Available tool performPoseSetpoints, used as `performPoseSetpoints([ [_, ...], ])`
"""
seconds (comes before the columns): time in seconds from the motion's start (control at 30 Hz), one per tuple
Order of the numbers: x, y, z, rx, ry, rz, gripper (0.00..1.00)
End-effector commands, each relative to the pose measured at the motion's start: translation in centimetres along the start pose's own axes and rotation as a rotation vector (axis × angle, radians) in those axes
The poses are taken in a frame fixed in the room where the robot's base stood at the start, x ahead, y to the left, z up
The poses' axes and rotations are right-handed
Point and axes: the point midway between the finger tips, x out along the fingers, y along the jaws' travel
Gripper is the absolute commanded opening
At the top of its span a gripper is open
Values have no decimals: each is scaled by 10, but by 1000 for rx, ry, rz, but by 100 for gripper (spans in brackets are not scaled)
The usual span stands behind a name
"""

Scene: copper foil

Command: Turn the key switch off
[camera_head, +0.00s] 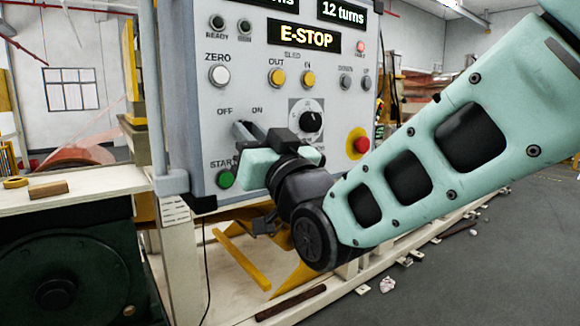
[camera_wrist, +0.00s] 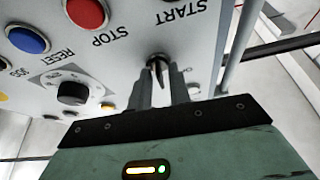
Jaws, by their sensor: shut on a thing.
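The grey control panel (camera_head: 205,110) fills the middle of the head view. Its OFF and ON labels stand just above my gripper (camera_head: 242,133), whose fingertips reach the panel face there. In the wrist view my gripper (camera_wrist: 160,88) has its two dark fingers closed around the dark key (camera_wrist: 158,66) at the key switch. The key points roughly straight out between the fingertips. Its exact turn angle is hard to tell. In the head view the fingers hide the key and most of the switch.
The green START button (camera_head: 225,179) lies below the switch. A black dial (camera_head: 311,122) and a red emergency stop (camera_head: 358,143) on yellow are to the right. In the wrist view, the red STOP (camera_wrist: 87,12) and blue RESET (camera_wrist: 29,39) buttons are close by. The display (camera_head: 303,36) reads E-STOP.

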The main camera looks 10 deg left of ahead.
Motion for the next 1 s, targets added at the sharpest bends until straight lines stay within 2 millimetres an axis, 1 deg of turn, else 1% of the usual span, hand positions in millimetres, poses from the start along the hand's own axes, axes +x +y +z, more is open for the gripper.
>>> performPoseSetpoints([
  [0.03, -4, 3, 8, -40, 4, -14, 0],
  [0.3, -3, 4, 6, -269, 3, -109, 0],
  [0.5, -2, 4, 4, -405, 0, -165, 0],
  [0.7, -1, 4, 2, -498, 0, -206, 0],
  [1.0, 0, 4, 1, -559, -3, -231, 0],
])
